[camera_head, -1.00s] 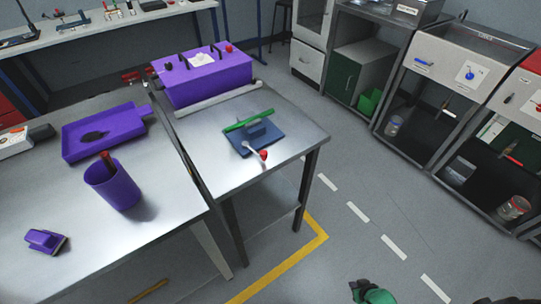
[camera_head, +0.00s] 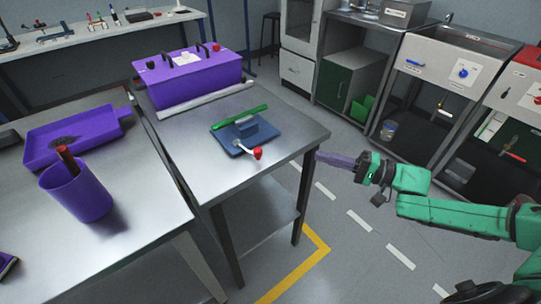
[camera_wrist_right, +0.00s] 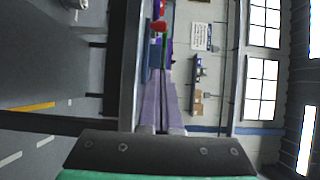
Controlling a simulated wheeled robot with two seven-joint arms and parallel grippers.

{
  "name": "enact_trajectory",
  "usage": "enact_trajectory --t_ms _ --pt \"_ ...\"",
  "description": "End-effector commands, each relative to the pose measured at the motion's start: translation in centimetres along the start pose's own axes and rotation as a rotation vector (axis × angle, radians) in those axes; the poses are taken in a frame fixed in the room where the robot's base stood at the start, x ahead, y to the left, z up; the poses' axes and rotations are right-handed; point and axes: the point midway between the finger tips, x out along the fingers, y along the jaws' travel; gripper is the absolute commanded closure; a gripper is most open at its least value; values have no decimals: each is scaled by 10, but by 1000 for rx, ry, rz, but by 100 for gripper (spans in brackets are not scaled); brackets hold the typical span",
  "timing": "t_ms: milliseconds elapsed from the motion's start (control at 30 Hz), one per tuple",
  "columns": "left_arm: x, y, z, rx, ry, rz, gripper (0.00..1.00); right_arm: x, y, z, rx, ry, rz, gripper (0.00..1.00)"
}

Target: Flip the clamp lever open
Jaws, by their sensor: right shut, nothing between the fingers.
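The clamp is a blue base plate with a raised block (camera_head: 243,133) near the front right of the metal table. A green bar (camera_head: 239,118) lies across its back. Its lever is a short pale arm ending in a red knob (camera_head: 257,153), which points toward the table's front edge. In the right wrist view the red knob (camera_wrist_right: 159,26) shows ahead, beyond the fingers. My right gripper (camera_head: 322,156) is shut and empty, with purple-grey fingers, off the table's right corner and apart from the knob. It also shows in the right wrist view (camera_wrist_right: 160,88). My left gripper is not in view.
A purple box (camera_head: 190,82) with black handles stands at the table's back, behind a pale bar. A second table at left holds a purple tray (camera_head: 40,148) and a purple cup (camera_head: 88,195). Open floor lies right of the clamp table, where my right arm is.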

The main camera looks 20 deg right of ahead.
Motion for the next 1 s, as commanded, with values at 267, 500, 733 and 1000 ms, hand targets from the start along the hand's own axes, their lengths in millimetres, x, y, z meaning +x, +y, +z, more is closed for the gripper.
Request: enact_trajectory --t_ms 267,500,733,1000 --pt "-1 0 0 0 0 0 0 5 0 -1 -3 2 -1 100" --pt "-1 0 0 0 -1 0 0 47 -1 -1 -5 1 -6 100" --pt "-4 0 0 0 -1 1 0 98 -2 -1 -6 2 -4 100" --pt "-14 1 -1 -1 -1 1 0 127 -1 25 -5 2 1 100"
